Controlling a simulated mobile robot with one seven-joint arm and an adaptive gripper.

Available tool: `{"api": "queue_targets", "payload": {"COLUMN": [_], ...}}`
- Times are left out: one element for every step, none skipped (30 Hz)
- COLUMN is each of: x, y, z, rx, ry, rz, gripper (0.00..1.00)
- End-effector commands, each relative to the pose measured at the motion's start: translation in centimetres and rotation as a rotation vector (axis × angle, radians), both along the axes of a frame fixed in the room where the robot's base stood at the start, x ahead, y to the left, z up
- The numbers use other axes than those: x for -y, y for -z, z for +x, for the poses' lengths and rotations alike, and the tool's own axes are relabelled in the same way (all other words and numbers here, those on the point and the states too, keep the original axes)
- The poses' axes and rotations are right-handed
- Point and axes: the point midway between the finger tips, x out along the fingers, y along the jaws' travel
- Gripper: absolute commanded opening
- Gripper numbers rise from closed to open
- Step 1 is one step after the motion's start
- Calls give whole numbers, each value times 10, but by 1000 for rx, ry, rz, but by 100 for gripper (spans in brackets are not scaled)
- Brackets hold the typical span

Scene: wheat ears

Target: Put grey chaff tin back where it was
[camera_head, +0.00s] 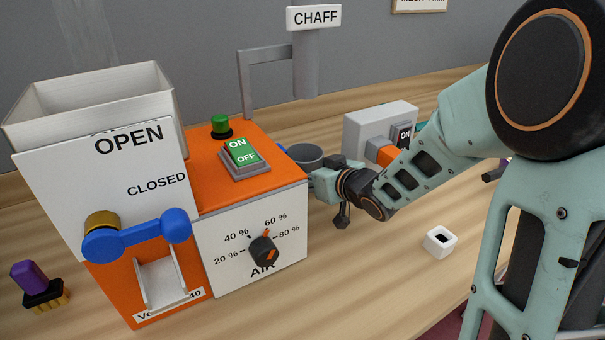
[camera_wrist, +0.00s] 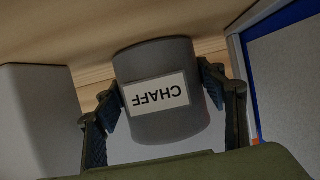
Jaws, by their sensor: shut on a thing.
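The grey chaff tin (camera_wrist: 160,118) shows in the wrist view with its white CHAFF label upside down. My gripper (camera_wrist: 166,92) is shut on it, one black finger on each side. In the head view my gripper (camera_head: 312,178) is behind the right side of the orange machine (camera_head: 215,180), and the tin (camera_head: 302,155) is partly hidden by the machine and my gripper. I cannot tell whether the tin touches the table. A grey pipe with a CHAFF sign (camera_head: 314,17) stands above and behind the tin.
A grey box with an ON switch (camera_head: 370,130) stands just right of my gripper. A small white block (camera_head: 439,241) lies on the table at the right. A purple-topped brush-like thing (camera_head: 38,285) lies at the far left. The front right of the wooden table is mostly clear.

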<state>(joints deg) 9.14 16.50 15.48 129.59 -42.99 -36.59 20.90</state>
Motion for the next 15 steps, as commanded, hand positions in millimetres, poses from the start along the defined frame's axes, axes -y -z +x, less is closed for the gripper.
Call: {"api": "queue_targets", "payload": {"x": [0,0,0,0,0,0,0,0,0,0,0,0,0,0,0], "y": [-2,-2,-2,-2,-1,0,2,3,3,2,2,2,2,2,2], "z": [0,0,0,0,0,0,0,0,0,0,0,0,0,0,0], "rx": [1,1,1,1,1,1,1,1,0,0,0,0,0,0,0], "ry": [0,0,0,0,0,0,0,0,0,0,0,0,0,0,0], "rz": [1,1,1,1,1,1,1,1,0,0,0,0,0,0,0], "gripper": [6,6,6,6,6,6,6,6,65,69,72,72,72,72,72]}}
